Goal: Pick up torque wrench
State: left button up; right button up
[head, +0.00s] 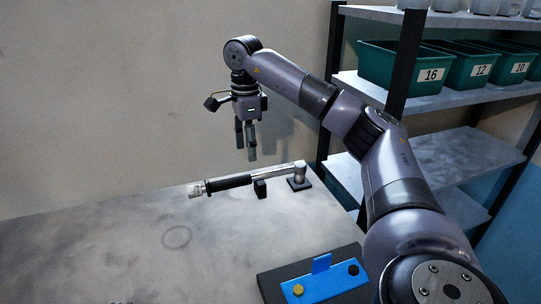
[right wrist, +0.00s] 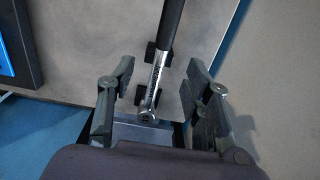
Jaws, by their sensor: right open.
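The torque wrench (head: 247,179) lies across small dark supports on the table, with a black grip at the left and a silver head at the right. My right gripper (head: 247,156) is above it, pointing down, apart from it in the head view. In the right wrist view the wrench (right wrist: 157,75) runs between the two open fingers of the right gripper (right wrist: 160,90), its silver part nearest the palm. The fingers hold nothing. My left gripper is in no view.
The grey table (head: 130,245) is mostly clear at the left. A blue fixture (head: 325,284) on a dark base stands at the front right. A shelf rack (head: 450,150) with green numbered bins (head: 405,72) stands behind my right arm. A wall is behind the table.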

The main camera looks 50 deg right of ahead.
aim_at(250, 177)
notch_tip(250, 177, down, 3)
jog(key=shift+d+f, duration=0.1)
jog(key=shift+f, duration=0.5)
notch_tip(250, 177, down, 5)
jog(key=shift+w+d+f+p, duration=0.1)
jog(key=shift+w+d+p, duration=0.05)
jog(key=shift+p, duration=0.25)
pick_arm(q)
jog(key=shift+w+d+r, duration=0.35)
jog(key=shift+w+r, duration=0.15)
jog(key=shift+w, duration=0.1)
pick_arm(e)
jog(key=shift+c, duration=0.6)
grip_shut()
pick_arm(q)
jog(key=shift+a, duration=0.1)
